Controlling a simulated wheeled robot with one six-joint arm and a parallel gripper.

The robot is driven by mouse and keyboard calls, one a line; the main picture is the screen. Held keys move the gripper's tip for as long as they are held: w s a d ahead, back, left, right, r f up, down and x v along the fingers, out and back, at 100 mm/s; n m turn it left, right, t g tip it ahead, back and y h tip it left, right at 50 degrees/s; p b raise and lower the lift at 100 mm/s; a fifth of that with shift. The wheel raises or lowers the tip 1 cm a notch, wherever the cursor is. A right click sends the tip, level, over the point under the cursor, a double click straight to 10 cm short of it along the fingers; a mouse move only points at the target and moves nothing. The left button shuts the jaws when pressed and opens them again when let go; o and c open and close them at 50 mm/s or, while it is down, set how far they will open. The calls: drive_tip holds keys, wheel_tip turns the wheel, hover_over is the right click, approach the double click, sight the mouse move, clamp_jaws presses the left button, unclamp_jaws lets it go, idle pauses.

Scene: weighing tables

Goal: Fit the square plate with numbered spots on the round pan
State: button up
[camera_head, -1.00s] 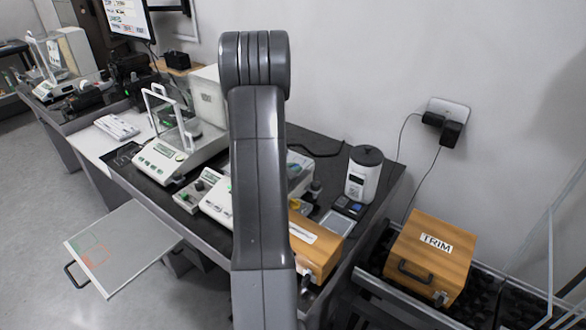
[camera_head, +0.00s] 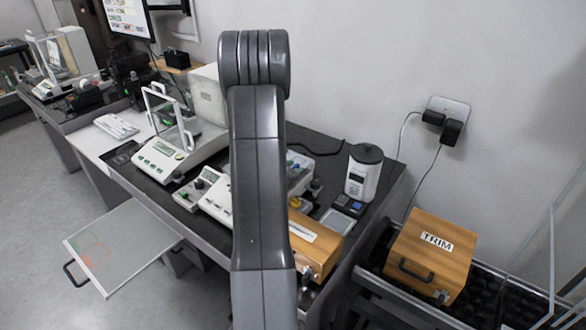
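My arm (camera_head: 258,180) rises through the middle of the view and covers part of the dark table (camera_head: 330,150). My gripper does not show. I cannot make out a square plate with numbered spots or a round pan. A white balance (camera_head: 160,160) with a clear draft shield stands on the table left of my arm. A second low white instrument (camera_head: 208,197) stands nearer, partly hidden by my arm.
A pull-out board (camera_head: 125,243) with coloured square outlines juts out at the left front. A wooden case (camera_head: 312,250), a white canister (camera_head: 364,176) and small devices stand right of my arm. A wooden TRIM box (camera_head: 425,255) sits at the lower right.

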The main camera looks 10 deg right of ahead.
drive_tip(key=shift+r, duration=0.3)
drive_tip(key=shift+s+a, duration=0.2)
drive_tip(key=shift+a, duration=0.05)
drive_tip(key=b+v, duration=0.1)
drive_tip(key=v, duration=1)
drive_tip(key=shift+s, duration=0.2)
drive_tip(key=shift+w, duration=0.15)
drive_tip(key=p+x, duration=0.1)
drive_tip(key=x, duration=1)
drive_tip(key=shift+w+d+f, duration=0.15)
drive_tip(key=shift+d, duration=0.1)
drive_tip(key=shift+w+f, duration=0.15)
drive_tip(key=shift+f, duration=0.15)
drive_tip(key=shift+r, duration=0.3)
drive_tip(key=shift+f, duration=0.15)
